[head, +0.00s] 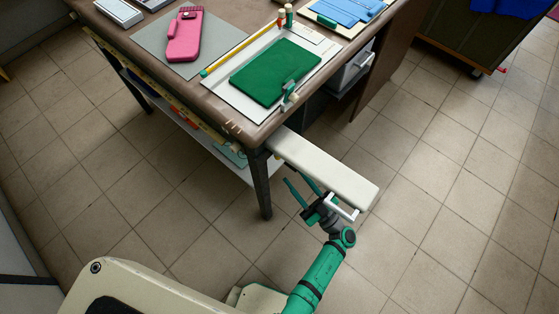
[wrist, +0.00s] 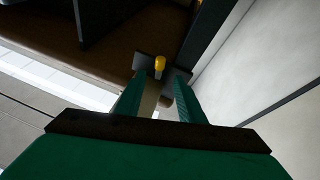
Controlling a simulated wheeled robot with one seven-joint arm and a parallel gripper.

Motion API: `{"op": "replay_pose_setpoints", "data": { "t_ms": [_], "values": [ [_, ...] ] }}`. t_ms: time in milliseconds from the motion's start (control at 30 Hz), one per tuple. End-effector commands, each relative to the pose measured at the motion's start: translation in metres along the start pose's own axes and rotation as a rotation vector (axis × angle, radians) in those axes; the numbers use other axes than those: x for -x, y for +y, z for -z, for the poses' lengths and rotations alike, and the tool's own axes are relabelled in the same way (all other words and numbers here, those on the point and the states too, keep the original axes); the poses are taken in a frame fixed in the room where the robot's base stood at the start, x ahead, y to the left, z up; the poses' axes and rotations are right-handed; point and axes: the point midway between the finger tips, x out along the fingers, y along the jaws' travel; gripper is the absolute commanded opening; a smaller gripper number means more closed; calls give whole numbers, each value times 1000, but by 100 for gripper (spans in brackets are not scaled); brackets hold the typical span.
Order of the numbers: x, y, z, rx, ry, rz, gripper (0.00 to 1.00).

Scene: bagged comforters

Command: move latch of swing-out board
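The swing-out board (head: 325,170) is a long off-white slab sticking out from the table's near right corner in the head view. In the wrist view, a yellow-tipped knob on a grey plate (wrist: 160,63), which looks like the latch, lies just beyond my fingertips. My gripper (head: 298,183) is beside and below the board's left edge, its green fingers pointing toward the table. In the wrist view the fingers (wrist: 158,82) are apart, with a tan strip seen between them and nothing clearly gripped.
The brown table (head: 140,48) holds a pink case (head: 184,35), a green pad (head: 275,72) and a yellow stick (head: 238,52). A table leg (head: 261,185) stands left of my gripper. A dark cabinet (head: 480,35) is at the upper right. Tiled floor on the right is clear.

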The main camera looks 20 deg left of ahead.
Motion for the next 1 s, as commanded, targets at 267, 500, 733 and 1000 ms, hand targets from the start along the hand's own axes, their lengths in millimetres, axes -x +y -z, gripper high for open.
{"op": "replay_pose_setpoints", "data": {
  "t_ms": [267, 500, 733, 1000],
  "values": [
    [-49, 0, 0, 0, 0, 2, 36],
    [-75, 0, 0, -1, 0, 2, 36],
    [-80, 0, 0, -2, 0, 1, 36],
    [-80, 0, 0, -2, -1, 1, 7]
  ]
}}
